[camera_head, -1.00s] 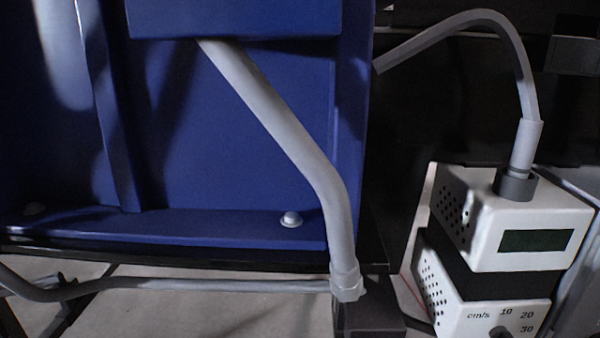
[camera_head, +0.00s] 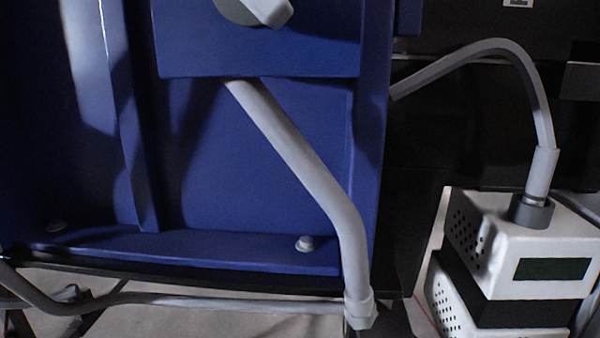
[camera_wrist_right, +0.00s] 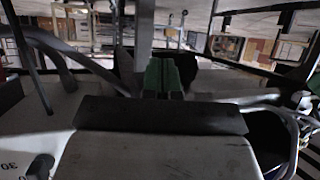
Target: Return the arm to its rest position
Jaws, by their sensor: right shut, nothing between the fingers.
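My right gripper (camera_wrist_right: 164,76) shows in the right wrist view as a pair of green fingers side by side in the middle, beyond a dark bar and a white housing. The fingers are together and hold nothing. Neither gripper nor arm shows in the head view. A white detector box (camera_head: 480,240) with a dark display and a grey hose on top stands at the lower right of the head view. Part of a white surface with a black knob and the number 30 (camera_wrist_right: 25,165) shows at the lower left of the wrist view, beside my gripper's housing.
A large blue panel (camera_head: 250,165) fills the left of the head view, crossed by a grey pipe (camera_head: 310,175). A grey hose (camera_head: 475,52) arches over the black gap to the box. In the wrist view, shelves and boards (camera_wrist_right: 230,48) show in the background.

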